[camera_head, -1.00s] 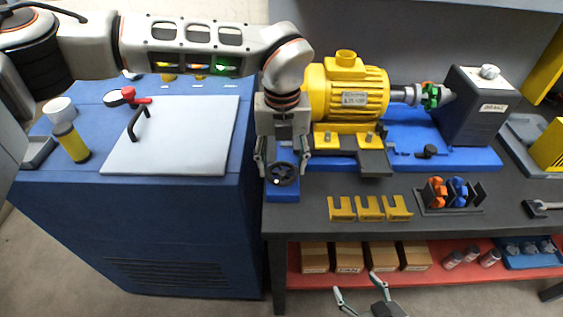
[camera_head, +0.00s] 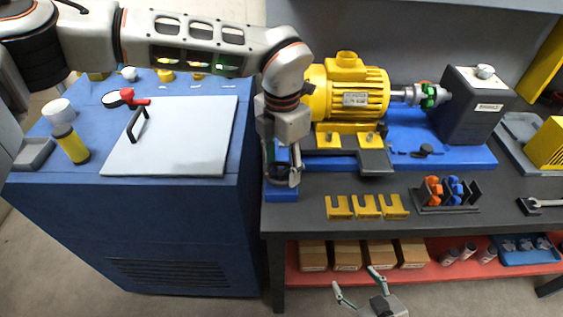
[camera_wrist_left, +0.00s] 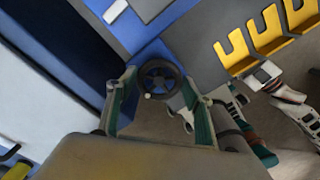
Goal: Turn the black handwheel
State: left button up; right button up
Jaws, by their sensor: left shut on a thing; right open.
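The black handwheel (camera_wrist_left: 158,77) shows in the left wrist view as a small spoked wheel with a pale knob at its rim, at the front corner of the blue base (camera_head: 280,193). My left gripper (camera_head: 283,177) points down over it in the head view and largely hides the wheel. In the left wrist view the fingers of my left gripper (camera_wrist_left: 157,84) stand on both sides of the wheel, shut on it. My right gripper (camera_head: 358,289) is open and empty, low in front of the bench.
A yellow motor (camera_head: 346,95) stands on the blue base behind the wheel. Yellow slotted shims (camera_head: 366,207) and a rack of orange and blue parts (camera_head: 447,208) lie on the dark bench. A blue cabinet (camera_head: 180,225) stands close on the left.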

pick_arm(q)
jog(key=m, duration=0.3)
jog(key=shift+r+m, duration=0.1)
jog(key=shift+m, duration=0.2)
jog(key=m+p, duration=0.1)
jog(key=m, duration=0.2)
jog(key=shift+s+d+m, duration=0.1)
jog(key=shift+m, duration=0.2)
jog(key=m+p, duration=0.1)
jog(key=m, duration=0.5)
jog(key=shift+s, duration=0.1)
jog(key=m+p, duration=0.1)
jog(key=m, duration=0.5)
jog(key=shift+s, duration=0.1)
jog(key=m, duration=0.2)
jog(key=m+p, duration=0.2)
jog(key=m, duration=0.1)
jog(key=shift+a+m, duration=0.25)
jog(key=shift+m, duration=0.85)
jog(key=o, duration=1.1)
